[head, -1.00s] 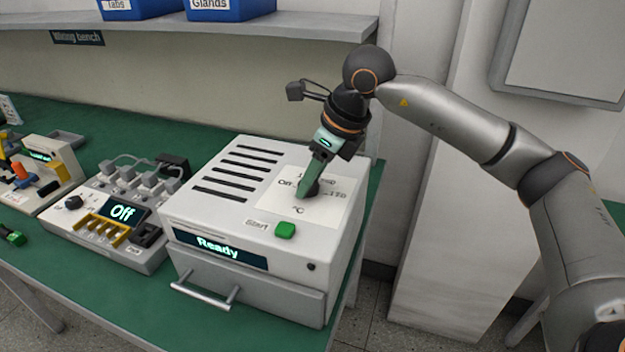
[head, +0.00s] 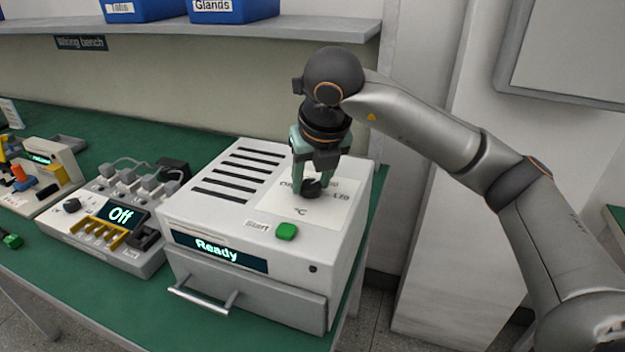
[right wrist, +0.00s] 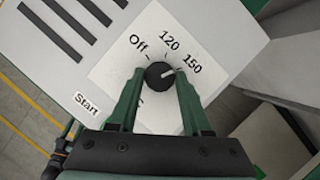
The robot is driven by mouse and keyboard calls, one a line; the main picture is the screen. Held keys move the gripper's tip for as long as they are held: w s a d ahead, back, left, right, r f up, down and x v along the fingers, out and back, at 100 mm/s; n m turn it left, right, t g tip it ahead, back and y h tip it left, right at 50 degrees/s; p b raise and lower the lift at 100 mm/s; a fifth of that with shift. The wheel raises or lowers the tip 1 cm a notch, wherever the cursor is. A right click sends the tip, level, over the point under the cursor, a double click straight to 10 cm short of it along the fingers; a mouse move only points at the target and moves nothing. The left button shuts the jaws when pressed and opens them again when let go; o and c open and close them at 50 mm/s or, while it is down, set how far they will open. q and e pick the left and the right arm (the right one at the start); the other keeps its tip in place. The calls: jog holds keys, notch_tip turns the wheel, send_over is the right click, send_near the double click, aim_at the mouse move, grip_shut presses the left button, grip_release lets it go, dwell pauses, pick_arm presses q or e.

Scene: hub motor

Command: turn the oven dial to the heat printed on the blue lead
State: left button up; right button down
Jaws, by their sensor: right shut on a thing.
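The oven (head: 240,225) is a white box with a black dial (right wrist: 158,77) on a pale top panel. In the right wrist view the panel reads Off, 120 and 150 around the dial. The dial's pale mark points roughly toward 150. My right gripper (head: 312,182) points down at the dial, with one finger on each side, shut on it. The gripper (right wrist: 158,82) also shows in the right wrist view. The oven display (head: 220,250) reads Ready. No blue lead can be made out, and my left gripper is out of view.
A green Start button (head: 287,231) sits on the oven top, just in front of the dial. A tester (head: 110,225) with an Off display stands left of the oven on the green bench (head: 85,285). Blue bins (head: 232,10) stand on the shelf above.

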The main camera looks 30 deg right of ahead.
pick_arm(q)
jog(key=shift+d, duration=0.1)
pick_arm(e)
jog(key=shift+m, duration=0.3)
jog(key=c, duration=0.7)
grip_release()
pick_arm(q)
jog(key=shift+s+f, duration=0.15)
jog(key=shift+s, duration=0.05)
pick_arm(e)
jog(key=o, duration=0.4)
jog(key=shift+c, duration=0.2)
pick_arm(q)
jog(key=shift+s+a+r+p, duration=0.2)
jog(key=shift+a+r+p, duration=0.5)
jog(key=shift+p, duration=0.5)
pick_arm(e)
jog(key=v, duration=1.2)
jog(key=shift+a+r, duration=0.2)
jog(key=shift+r, duration=0.1)
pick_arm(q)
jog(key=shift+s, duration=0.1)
pick_arm(e)
jog(key=shift+f, duration=0.1)
